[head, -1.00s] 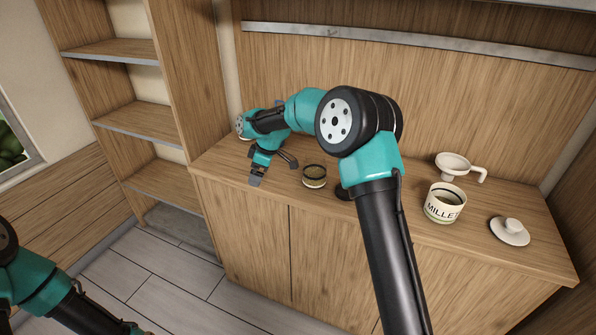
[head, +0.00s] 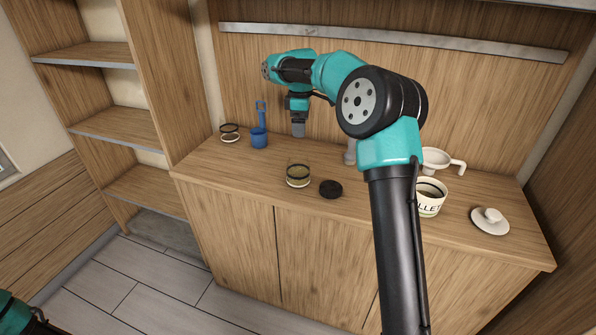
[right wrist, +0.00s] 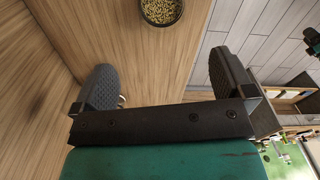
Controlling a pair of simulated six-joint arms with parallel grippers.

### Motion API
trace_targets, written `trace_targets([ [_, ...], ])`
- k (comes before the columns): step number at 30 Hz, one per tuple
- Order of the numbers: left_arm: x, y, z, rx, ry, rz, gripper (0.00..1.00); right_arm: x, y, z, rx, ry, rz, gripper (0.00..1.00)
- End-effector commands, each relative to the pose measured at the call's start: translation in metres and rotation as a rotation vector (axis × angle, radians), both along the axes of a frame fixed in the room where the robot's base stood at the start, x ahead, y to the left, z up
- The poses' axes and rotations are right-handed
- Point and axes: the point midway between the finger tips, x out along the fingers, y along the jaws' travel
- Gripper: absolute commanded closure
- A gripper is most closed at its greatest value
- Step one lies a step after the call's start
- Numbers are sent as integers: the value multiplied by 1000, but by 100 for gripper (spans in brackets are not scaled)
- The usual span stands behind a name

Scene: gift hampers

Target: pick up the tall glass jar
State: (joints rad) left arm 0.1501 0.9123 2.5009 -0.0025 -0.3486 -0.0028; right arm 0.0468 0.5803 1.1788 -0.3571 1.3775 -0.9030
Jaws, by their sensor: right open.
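A clear glass jar (head: 298,176) with grain inside and a dark band stands upright near the counter's front edge. A second glass vessel (head: 229,133) with a dark rim stands at the counter's left end; I cannot tell which is the taller. My right gripper (head: 298,130) points down above the counter, behind the nearer jar and apart from it. In the right wrist view its fingers (right wrist: 163,78) are wide apart with nothing between them. A dark-rimmed round container of grain (right wrist: 161,11) shows beyond them at the top edge. My left gripper is out of view.
A blue scoop (head: 259,138) stands beside the left vessel. A black lid (head: 331,189) lies right of the nearer jar. My right arm partly hides a grey object (head: 350,152) and the millet canister (head: 430,205). A white funnel (head: 438,158) and white lid (head: 489,221) are at right.

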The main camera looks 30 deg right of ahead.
Motion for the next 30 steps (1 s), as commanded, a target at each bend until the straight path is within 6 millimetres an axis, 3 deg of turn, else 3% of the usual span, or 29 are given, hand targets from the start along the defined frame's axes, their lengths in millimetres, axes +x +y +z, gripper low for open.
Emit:
trace_targets([
  [18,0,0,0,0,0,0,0,0,0,-101,0,2,0,0],
  [30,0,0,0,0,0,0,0,0,0,-110,1,1,0,0],
])
